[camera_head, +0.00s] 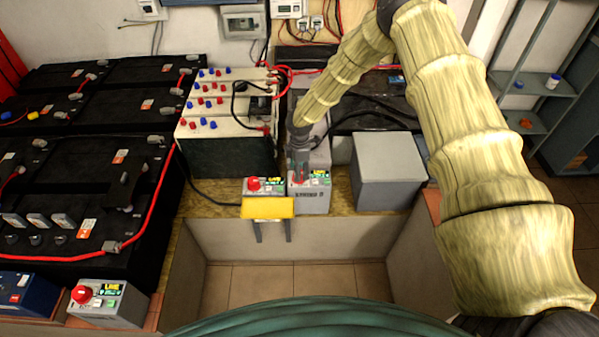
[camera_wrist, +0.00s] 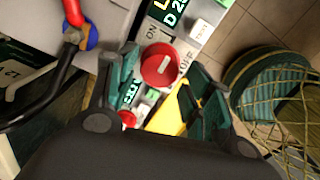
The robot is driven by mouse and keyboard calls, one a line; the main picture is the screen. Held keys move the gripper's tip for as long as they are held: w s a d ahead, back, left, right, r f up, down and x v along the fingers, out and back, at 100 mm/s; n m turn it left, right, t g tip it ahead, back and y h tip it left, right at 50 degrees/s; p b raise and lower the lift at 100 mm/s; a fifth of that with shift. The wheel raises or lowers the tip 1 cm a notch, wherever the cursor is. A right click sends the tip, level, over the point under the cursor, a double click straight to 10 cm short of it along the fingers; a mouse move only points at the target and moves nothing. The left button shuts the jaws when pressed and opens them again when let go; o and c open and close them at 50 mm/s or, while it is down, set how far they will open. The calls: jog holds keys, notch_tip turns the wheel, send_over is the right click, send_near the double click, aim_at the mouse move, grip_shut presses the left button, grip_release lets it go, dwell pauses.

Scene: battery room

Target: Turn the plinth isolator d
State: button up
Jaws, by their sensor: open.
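The isolator d is a grey box (camera_head: 312,201) on the wooden ledge, with a green and white label on top. In the wrist view its label (camera_wrist: 172,12) reads a "D". Its round red knob (camera_wrist: 160,64) has a pale mark across it and lies between ON and OFF lettering; which one the mark points to is unclear. My gripper (camera_head: 299,176) points down over this box and hides much of the knob in the head view. In the wrist view my open gripper (camera_wrist: 163,70) has one finger on each side of the knob; contact cannot be told.
A similar isolator (camera_head: 265,187) with a red knob stands close on the left, behind a yellow plate (camera_head: 267,208). Another isolator (camera_head: 110,303) is at lower left. A grey box (camera_head: 388,172) stands right. Batteries with cables (camera_head: 228,140) stand behind.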

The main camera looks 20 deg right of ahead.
jog(key=shift+f+p, duration=0.3)
jog(key=shift+f, duration=1.15)
jog(key=c, duration=0.8)
